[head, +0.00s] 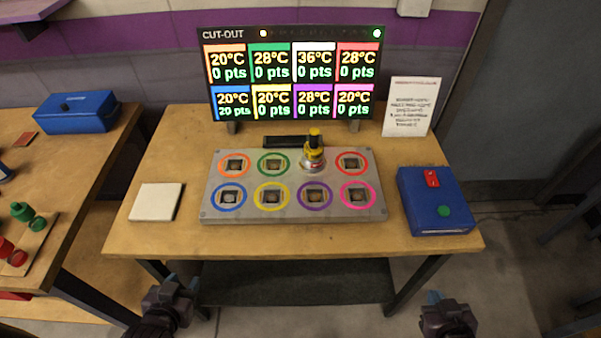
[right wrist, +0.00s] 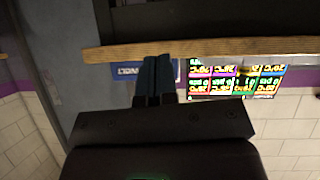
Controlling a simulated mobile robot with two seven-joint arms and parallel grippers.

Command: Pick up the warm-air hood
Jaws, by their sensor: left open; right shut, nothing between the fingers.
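The warm-air hood (head: 313,158), a silver dome with a yellow and black handle, stands upright on the grey slot board (head: 210,207). It covers the third place in the back row, so that place's ring is hidden. My left gripper (head: 180,287) is open and empty, in front of the table at lower left. My right gripper (head: 437,300) is in front of the table at lower right, shut and empty. Its closed fingers also show in the right wrist view (right wrist: 153,80). Both grippers are well apart from the hood.
A display (head: 290,80) stands behind the board; its third top field reads 36°C. A blue box (head: 435,205) with a red switch and green button is right of the board. A white tile (head: 156,202) lies left. A paper sign (head: 408,108) stands at back right. A second table (head: 75,195) is left.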

